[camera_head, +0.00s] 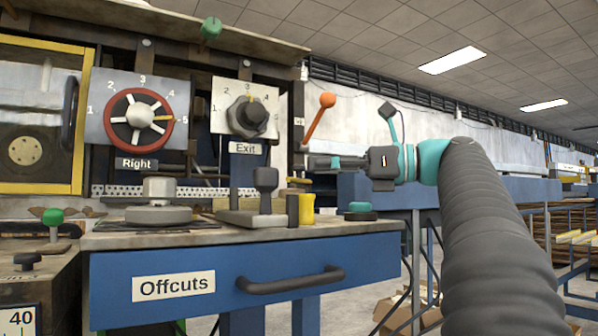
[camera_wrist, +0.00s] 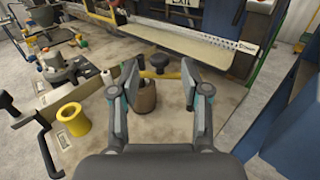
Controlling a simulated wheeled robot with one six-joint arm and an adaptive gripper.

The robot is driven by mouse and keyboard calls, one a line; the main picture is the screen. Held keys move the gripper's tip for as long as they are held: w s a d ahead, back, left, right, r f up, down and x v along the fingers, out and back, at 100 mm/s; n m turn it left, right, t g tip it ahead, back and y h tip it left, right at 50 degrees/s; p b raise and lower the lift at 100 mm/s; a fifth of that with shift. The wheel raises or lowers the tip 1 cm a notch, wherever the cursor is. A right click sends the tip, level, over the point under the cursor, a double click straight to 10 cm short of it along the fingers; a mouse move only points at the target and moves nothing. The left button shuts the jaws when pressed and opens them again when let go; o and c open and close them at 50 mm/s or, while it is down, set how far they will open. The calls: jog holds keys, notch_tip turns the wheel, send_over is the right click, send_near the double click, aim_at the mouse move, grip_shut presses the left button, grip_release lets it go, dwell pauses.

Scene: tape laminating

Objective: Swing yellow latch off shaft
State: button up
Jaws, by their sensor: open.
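The yellow latch (camera_wrist: 168,75) is a short yellow bar in the wrist view, near a dark round knob (camera_wrist: 159,60). It lies in the gap between my fingertips, and I cannot tell whether they touch it. In the head view the latch (camera_head: 299,181) is a small yellow piece just left of my fingers. My gripper (camera_wrist: 158,82) is open and empty; in the head view it (camera_head: 322,164) points left above the bench. A brown cylinder (camera_wrist: 147,99) stands below the latch. The shaft is not clearly visible; the knob and fingers may hide it.
A yellow spool (camera_head: 307,209), also in the wrist view (camera_wrist: 73,119), stands on the bench beside a grey tool with a handle (camera_head: 265,190). An orange-knobbed lever (camera_head: 318,118) rises behind my gripper. A blue Offcuts drawer (camera_head: 240,279) is below.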

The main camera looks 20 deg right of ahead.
aim_at(299, 167)
jog(key=shift+x, duration=2.4)
grip_shut()
